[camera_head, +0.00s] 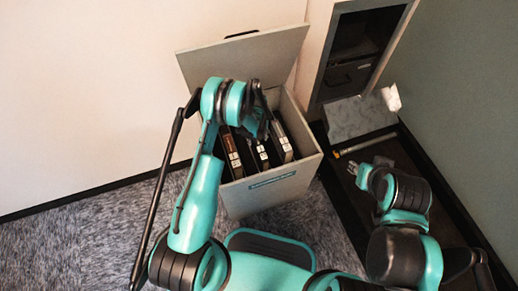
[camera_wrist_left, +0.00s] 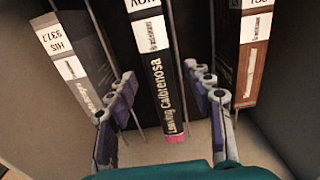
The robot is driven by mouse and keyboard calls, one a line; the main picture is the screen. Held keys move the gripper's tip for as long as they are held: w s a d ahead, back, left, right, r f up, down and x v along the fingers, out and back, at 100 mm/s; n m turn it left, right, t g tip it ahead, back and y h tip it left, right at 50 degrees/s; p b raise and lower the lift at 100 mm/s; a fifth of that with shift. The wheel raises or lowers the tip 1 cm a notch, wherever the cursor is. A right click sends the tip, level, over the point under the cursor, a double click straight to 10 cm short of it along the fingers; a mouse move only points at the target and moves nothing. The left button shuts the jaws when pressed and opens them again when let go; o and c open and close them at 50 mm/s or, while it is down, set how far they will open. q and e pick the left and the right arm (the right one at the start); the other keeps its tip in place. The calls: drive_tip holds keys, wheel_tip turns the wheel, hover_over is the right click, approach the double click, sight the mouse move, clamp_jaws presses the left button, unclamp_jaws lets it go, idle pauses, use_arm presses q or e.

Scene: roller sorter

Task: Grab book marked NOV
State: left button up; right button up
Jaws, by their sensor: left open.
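The book marked NOV (camera_wrist_left: 158,70) is the dark middle one in the left wrist view. Its label is upside down and partly cut by the top edge, and its spine reads "Leaving Calbrenosa". My left gripper (camera_wrist_left: 160,88) is open, with one finger on each side of this book; contact cannot be told. In the head view the left gripper (camera_head: 262,126) is over the open box, partly hiding the books. The middle book (camera_head: 262,157) shows below it. My right gripper (camera_head: 376,170) is off to the right, apart from the books; its jaw state is unclear.
A book labelled HIS (camera_wrist_left: 75,65) stands to the left and a brown book (camera_wrist_left: 252,60) to the right. The pale box (camera_head: 268,192) has its lid (camera_head: 245,55) raised behind. A cabinet (camera_head: 352,55) and a dark low tray (camera_head: 365,210) are at the right.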

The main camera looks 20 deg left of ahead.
use_arm(q)
wheel_tip(320, 180, down, 7)
drive_tip(key=b, duration=0.3)
drive_tip(key=shift+w+a+r, duration=0.1)
drive_tip(key=shift+r, duration=0.2)
drive_tip(key=shift+c, duration=0.9)
clamp_jaws()
